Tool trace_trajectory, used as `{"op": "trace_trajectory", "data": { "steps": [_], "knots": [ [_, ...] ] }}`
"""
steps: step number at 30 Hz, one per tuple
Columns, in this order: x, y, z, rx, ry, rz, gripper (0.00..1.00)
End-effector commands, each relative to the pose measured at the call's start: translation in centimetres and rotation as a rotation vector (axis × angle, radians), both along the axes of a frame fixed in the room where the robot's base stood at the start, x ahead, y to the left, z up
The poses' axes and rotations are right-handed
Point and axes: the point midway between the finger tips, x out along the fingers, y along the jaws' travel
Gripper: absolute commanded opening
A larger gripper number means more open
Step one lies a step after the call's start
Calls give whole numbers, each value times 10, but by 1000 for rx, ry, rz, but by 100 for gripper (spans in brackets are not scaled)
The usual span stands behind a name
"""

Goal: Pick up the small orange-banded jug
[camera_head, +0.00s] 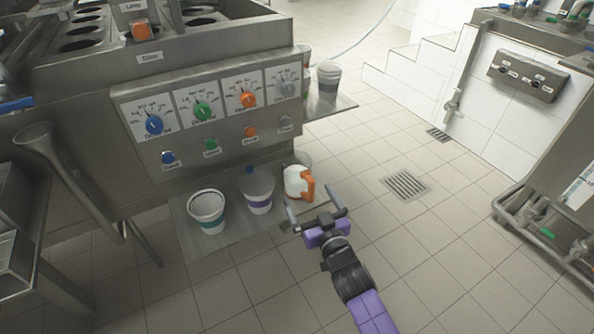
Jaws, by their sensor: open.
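A small white jug (293,182) with an orange part on its right side, which looks like a handle, stands at the right end of the low metal shelf (240,228) under the machine. My gripper (312,202) is open, with nothing seen between its fingers. It is just in front of the jug, to its lower right in the picture. The fingers point toward the jug and shelf. I cannot tell whether a finger touches the jug. The underside of the jug is partly hard to see behind the fingers.
A purple-banded cup (258,192) stands left of the jug, and a teal-banded cup (207,213) further left. The machine panel (213,108) with coloured dials overhangs the shelf. Another container (328,78) stands on a side shelf behind. The tiled floor at right is clear around a drain (405,185).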

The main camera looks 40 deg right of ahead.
Motion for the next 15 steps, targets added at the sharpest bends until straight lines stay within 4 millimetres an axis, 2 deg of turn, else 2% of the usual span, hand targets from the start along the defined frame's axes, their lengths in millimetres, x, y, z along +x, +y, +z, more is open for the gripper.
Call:
{"op": "trace_trajectory", "data": {
  "steps": [11, 15],
  "knots": [
    [35, -18, 0, -4, -4, -4, 99],
    [54, -25, -1, -5, -2, -4, 99]
  ]
}}
